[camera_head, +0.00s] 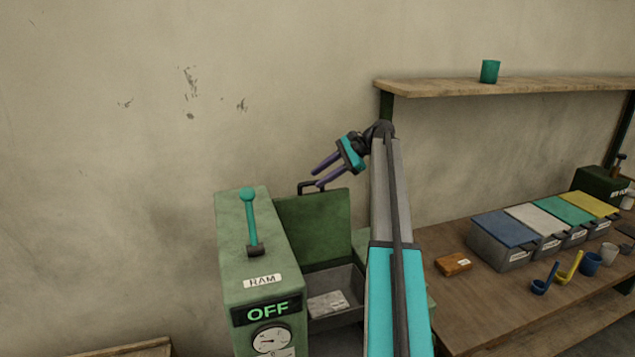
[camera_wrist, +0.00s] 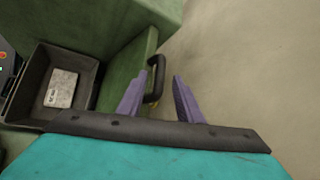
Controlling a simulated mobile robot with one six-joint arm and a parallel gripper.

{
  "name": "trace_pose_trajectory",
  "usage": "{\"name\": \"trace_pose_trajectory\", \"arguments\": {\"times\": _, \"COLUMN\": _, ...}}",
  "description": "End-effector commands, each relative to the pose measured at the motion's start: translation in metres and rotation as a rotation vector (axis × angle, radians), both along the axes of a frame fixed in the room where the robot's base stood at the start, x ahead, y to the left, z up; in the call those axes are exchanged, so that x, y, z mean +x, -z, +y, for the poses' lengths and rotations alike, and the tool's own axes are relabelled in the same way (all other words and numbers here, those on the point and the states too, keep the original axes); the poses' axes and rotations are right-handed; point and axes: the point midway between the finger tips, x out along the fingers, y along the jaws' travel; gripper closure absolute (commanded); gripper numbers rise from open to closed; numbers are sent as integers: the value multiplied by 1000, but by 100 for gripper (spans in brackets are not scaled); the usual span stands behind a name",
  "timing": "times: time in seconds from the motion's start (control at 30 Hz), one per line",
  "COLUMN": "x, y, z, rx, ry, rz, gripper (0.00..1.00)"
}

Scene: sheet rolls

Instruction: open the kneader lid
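The kneader lid (camera_head: 318,228) is a green panel standing upright behind the open kneader trough (camera_head: 345,280). Its dark handle (camera_head: 307,187) is on the top edge. In the wrist view the lid (camera_wrist: 131,72) is seen edge-on, with the handle (camera_wrist: 158,75) at its end. My gripper (camera_head: 316,178) is at the handle's height with its purple fingers apart. In the wrist view my gripper (camera_wrist: 160,85) shows a gap between the fingers, and the handle lies close by the left finger. I cannot tell whether they touch.
A pale labelled block (camera_head: 328,303) lies in the trough. The green cabinet (camera_head: 252,240) to the left carries a teal-knobbed RAM lever (camera_head: 250,215) and an OFF display (camera_head: 268,309). A wooden shelf (camera_head: 440,88) and a bench with lidded bins (camera_head: 505,227) are at right.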

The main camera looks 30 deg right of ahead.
Motion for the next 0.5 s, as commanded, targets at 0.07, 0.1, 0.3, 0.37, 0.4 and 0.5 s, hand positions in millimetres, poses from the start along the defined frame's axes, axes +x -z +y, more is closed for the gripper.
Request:
{"name": "trace_pose_trajectory", "arguments": {"times": 0.07, "x": -4, "y": -4, "z": -8, "rx": -1, "ry": 1, "rz": -1, "gripper": 68}}
{"name": "trace_pose_trajectory", "arguments": {"times": 0.1, "x": -7, "y": -7, "z": -12, "rx": -1, "ry": 1, "rz": -1, "gripper": 68}}
{"name": "trace_pose_trajectory", "arguments": {"times": 0.3, "x": -19, "y": -24, "z": -27, "rx": -1, "ry": 0, "rz": 0, "gripper": 68}}
{"name": "trace_pose_trajectory", "arguments": {"times": 0.37, "x": -22, "y": -30, "z": -31, "rx": -2, "ry": 1, "rz": 0, "gripper": 68}}
{"name": "trace_pose_trajectory", "arguments": {"times": 0.4, "x": -25, "y": -37, "z": -34, "rx": -1, "ry": 2, "rz": 0, "gripper": 68}}
{"name": "trace_pose_trajectory", "arguments": {"times": 0.5, "x": -32, "y": -46, "z": -42, "rx": -1, "ry": 2, "rz": 1, "gripper": 68}}
